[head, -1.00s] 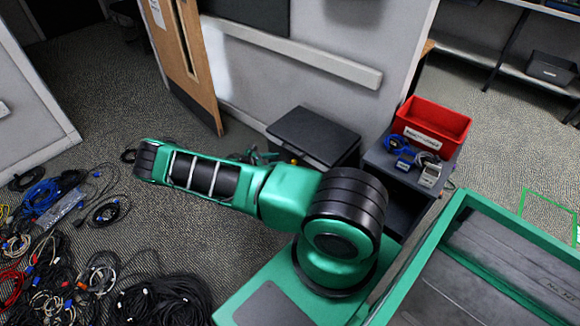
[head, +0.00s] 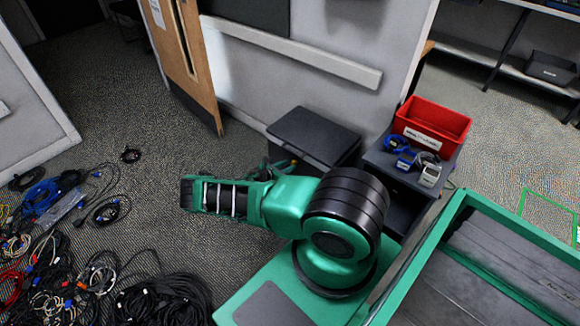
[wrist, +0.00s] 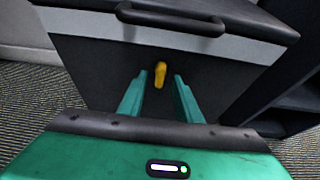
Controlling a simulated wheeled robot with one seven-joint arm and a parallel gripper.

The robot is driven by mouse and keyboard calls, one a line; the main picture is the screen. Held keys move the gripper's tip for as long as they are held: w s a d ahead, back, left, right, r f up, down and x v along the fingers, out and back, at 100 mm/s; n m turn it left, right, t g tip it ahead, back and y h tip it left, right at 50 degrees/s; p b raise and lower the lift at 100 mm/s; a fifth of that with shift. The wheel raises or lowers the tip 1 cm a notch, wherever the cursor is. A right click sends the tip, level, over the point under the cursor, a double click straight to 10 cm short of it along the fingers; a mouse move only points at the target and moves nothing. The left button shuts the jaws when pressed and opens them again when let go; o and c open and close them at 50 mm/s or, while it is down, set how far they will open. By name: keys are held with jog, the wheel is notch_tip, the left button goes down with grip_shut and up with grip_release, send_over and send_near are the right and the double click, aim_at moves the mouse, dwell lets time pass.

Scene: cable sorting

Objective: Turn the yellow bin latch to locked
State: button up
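The yellow latch (wrist: 160,74) is on the dark front face of a black bin (wrist: 95,62) in the wrist view. It is a small handle, nearly upright with a slight tilt. My gripper (wrist: 160,80) is open, its two green fingers on either side of the latch in the picture. I cannot tell whether the fingertips touch the latch or stop short of it. In the head view the bin's dark lid (head: 315,134) shows beyond my arm. My arm largely hides the gripper and bin front there.
A dark stand (head: 402,172) beside the bin holds a red crate (head: 447,122) and small blue and grey items. A wall stands behind the bin. Tangled cables (head: 75,265) cover the floor at left. A black handle (wrist: 170,19) juts out above the latch.

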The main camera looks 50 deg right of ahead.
aim_at(292, 164)
jog(key=shift+x, duration=1.55)
grip_shut()
